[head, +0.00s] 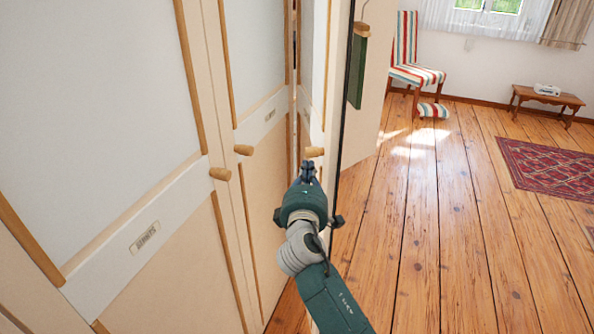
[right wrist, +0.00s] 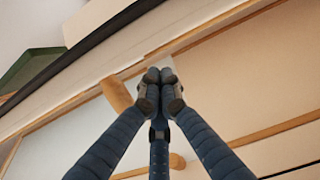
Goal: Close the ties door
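A tall cream wardrobe with wood trim fills the left of the head view. Its narrow door (head: 315,60) at the right end stands at an angle, with a dark gap at its left side; I cannot read a ties label on it. That door has a wooden knob (head: 314,152), and a knob (right wrist: 115,93) also shows beside the fingers in the right wrist view. My right gripper (head: 308,172) is just below the knob, fingertips together (right wrist: 160,77) and apparently empty, close to the door face. Whether they touch it is unclear. My left gripper is out of view.
Two more wardrobe doors with knobs (head: 220,173) (head: 243,150) look shut. A cream panel (head: 372,90) with a green bar (head: 357,70) stands just right of the narrow door. The plank floor (head: 430,250) is open; a striped chair (head: 414,72), low table (head: 546,97) and red rug (head: 555,170) stand farther off.

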